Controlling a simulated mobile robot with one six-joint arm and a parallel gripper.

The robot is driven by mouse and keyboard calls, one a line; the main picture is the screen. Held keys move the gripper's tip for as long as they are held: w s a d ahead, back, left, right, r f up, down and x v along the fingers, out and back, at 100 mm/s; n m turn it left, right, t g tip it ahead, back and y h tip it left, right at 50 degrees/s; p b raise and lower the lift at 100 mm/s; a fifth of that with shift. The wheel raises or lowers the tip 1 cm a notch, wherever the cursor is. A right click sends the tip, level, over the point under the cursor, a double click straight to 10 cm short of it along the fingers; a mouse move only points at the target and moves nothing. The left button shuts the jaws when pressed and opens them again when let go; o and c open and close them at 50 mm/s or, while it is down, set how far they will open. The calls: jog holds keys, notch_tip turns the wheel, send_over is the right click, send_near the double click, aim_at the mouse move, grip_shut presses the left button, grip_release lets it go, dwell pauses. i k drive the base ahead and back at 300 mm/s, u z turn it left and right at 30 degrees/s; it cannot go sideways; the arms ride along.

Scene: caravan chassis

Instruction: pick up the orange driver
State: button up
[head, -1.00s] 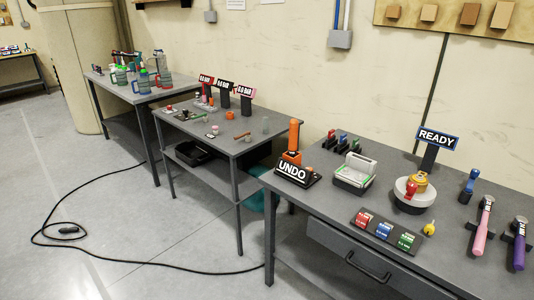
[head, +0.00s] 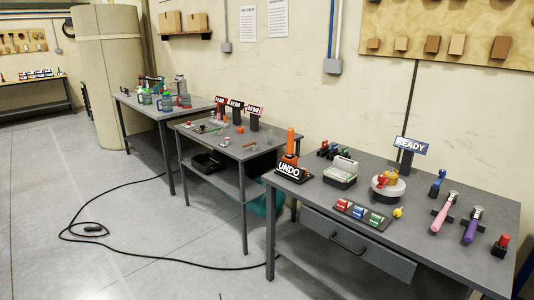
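I cannot make out a thing that is surely the orange driver. The clearest orange thing is an upright orange handle (head: 291,144) on a block behind the black UNDO sign (head: 290,170), at the left end of the near table (head: 330,228); it may be a lever. Small upright tools with a blue handle (head: 438,183) and a red handle (head: 502,242) stand on the right of this table. A small orange piece (head: 239,129) is on the middle table, too small to identify. My gripper is not in view.
Pink (head: 443,212) and purple (head: 473,224) handled tools lie in black holders. A black cable (head: 120,258) lies on the floor.

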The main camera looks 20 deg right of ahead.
aim_at(290, 131)
jog(key=u, duration=0.4)
jog(key=i, duration=0.6)
jog(key=u, duration=0.7)
jog(key=i, duration=1.6)
jog(key=z, duration=0.4)
jog(key=i, duration=0.6)
jog(key=z, duration=0.85)
jog(key=i, duration=0.45)
jog(key=z, duration=0.2)
